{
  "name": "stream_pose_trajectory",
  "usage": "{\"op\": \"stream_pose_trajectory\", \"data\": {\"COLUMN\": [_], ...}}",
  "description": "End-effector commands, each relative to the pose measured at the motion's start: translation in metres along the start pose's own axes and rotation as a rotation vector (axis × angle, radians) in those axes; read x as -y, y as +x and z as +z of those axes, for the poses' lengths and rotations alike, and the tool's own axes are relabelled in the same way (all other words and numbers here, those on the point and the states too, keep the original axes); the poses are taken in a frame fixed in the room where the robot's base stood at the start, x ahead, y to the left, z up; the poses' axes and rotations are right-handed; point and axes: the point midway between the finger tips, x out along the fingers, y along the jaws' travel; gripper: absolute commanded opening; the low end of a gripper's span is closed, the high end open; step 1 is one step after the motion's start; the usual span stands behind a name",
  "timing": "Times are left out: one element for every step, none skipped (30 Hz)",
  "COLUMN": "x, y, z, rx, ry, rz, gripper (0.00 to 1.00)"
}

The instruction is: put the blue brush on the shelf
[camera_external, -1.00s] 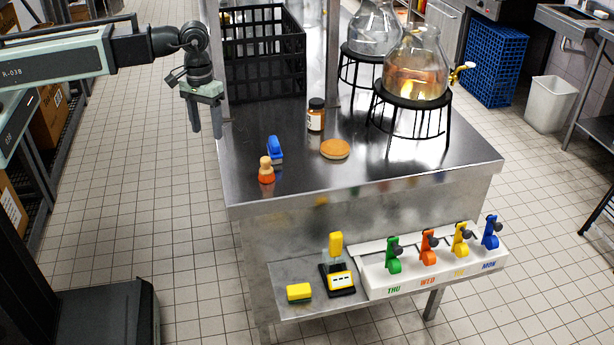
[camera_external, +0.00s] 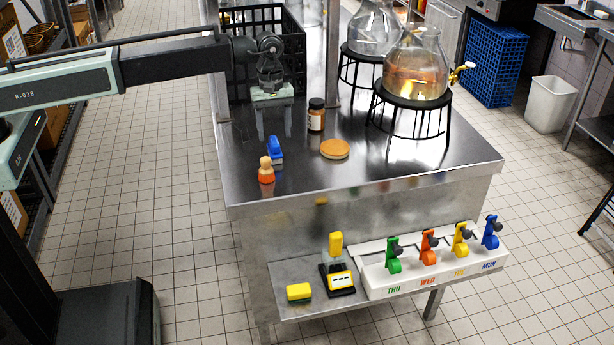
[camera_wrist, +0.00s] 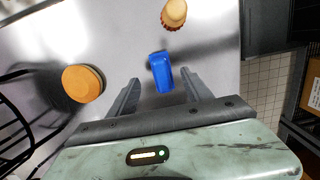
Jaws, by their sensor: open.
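The blue brush (camera_external: 275,147) stands on the steel table top near its left edge. In the wrist view the blue brush (camera_wrist: 161,73) lies just beyond my fingertips, lined up between them. My gripper (camera_external: 272,130) is open and empty above the table, behind the brush in the outside view; it points down. In the wrist view its two fingers (camera_wrist: 160,80) flank the near end of the brush without visible contact. The low metal shelf (camera_external: 385,297) juts from the table's front, below the top.
A wooden-knobbed orange brush (camera_external: 266,170) stands close in front of the blue one. An orange-tan disc (camera_external: 335,149) and a brown jar (camera_external: 316,115) are to the right.

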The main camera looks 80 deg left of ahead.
Motion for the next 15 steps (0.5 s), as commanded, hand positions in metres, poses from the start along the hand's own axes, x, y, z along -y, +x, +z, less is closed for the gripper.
{"op": "stream_pose_trajectory", "data": {"x": [0.000,0.000,0.001,0.001,0.001,0.002,0.002,0.003,0.003,0.002,0.002,0.002,0.002,0.002,0.002], "y": [0.002,0.005,0.010,0.015,0.020,0.027,0.033,0.039,0.045,0.049,0.052,0.054,0.054,0.053,0.052], "z": [0.000,-0.001,-0.001,-0.002,-0.003,-0.004,-0.005,-0.005,-0.005,-0.005,-0.005,-0.005,-0.004,-0.004,-0.004], "rx": [0.000,0.000,0.000,0.000,0.000,0.000,0.000,0.000,0.000,0.000,0.000,0.000,0.000,0.000,0.000], "ry": [0.000,0.000,0.000,0.000,0.000,0.000,0.000,0.000,0.001,0.001,0.001,0.001,0.001,0.001,0.001], "rz": [0.000,0.000,0.000,0.000,0.000,0.000,0.000,0.000,0.000,0.000,0.000,0.000,0.000,0.000,0.000], "gripper": [0.58,0.58,0.58,0.58,0.58,0.58,0.58,0.58,0.58,0.58,0.58,0.58,0.58,0.58,0.58]}}
